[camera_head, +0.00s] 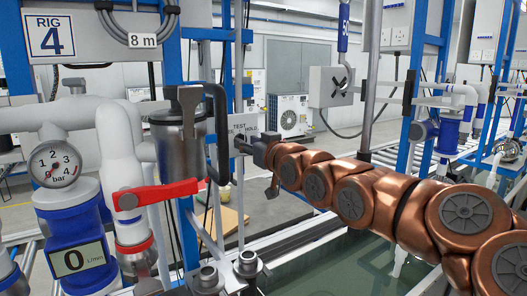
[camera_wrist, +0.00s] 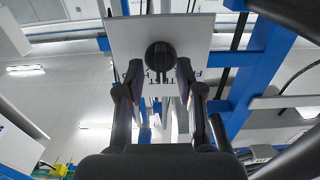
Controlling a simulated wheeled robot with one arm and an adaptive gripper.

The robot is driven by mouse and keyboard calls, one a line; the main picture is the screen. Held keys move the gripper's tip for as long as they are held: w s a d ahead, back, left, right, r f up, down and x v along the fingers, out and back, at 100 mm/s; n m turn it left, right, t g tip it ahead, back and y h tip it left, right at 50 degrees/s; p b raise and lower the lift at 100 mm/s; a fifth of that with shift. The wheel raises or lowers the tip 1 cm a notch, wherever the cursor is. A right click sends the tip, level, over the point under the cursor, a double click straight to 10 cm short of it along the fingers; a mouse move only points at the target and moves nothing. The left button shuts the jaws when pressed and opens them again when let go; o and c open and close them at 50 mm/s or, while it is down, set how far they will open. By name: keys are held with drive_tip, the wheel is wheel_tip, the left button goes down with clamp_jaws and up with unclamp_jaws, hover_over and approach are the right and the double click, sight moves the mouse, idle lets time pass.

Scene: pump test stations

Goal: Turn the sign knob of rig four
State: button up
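The rig four sign (camera_head: 243,122) is a small pale plate lettered TEST and HOLD, beside the blue post of the rig. In the wrist view the sign plate (camera_wrist: 127,38) fills the upper middle, with the round black sign knob (camera_wrist: 160,57) on it. My gripper (camera_wrist: 158,75) is open, with one finger on each side of the knob. A gap shows between the knob and each finger; I cannot tell the depth between them. In the head view my gripper (camera_head: 246,146) is at the sign's lower edge and hides the knob and some lettering.
The RIG 4 label (camera_head: 50,36) is at upper left. A red-handled valve (camera_head: 155,193), a pressure gauge (camera_head: 55,163) and a flow display (camera_head: 78,260) are on the left pipes. A dark curved handle (camera_head: 217,130) stands close left of my gripper. A water tank (camera_head: 350,262) lies below my arm.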

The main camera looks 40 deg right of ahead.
drive_tip(key=s+a, duration=0.1)
drive_tip(key=s, duration=0.9)
drive_tip(key=shift+s, duration=0.3)
idle(0.4)
